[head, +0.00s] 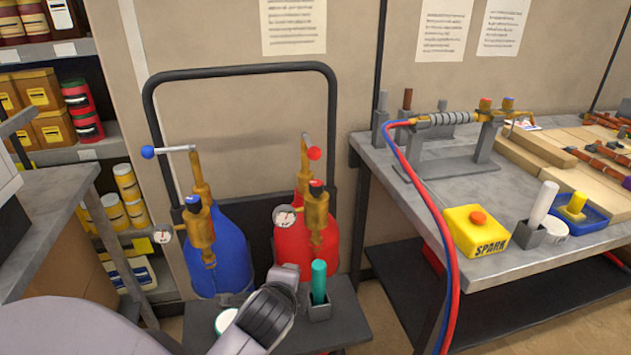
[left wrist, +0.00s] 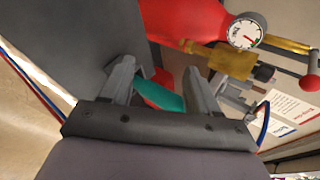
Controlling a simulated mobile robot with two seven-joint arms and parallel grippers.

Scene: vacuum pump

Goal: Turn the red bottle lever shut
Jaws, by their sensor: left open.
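The red bottle (head: 291,246) stands on a cart, with brass valve fittings and a gauge on top. Its lever, a grey rod ending in a red ball (head: 314,153), points up and towards me. In the left wrist view the red bottle (left wrist: 185,18) is at the top and the red ball (left wrist: 309,83) at the right edge. My left gripper (head: 287,271) is low in front of the red bottle, below its lever and apart from it. In the left wrist view its fingers (left wrist: 160,88) are spread, with a teal cylinder (left wrist: 165,97) seen between them. My right gripper is not in view.
A blue bottle (head: 223,255) stands left, its blue-ball lever (head: 148,152) lying level. The teal cylinder (head: 319,280) stands in a holder right beside my left gripper. A black cart handle (head: 240,69) arches behind. A workbench (head: 460,265) with red and blue hoses is at right.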

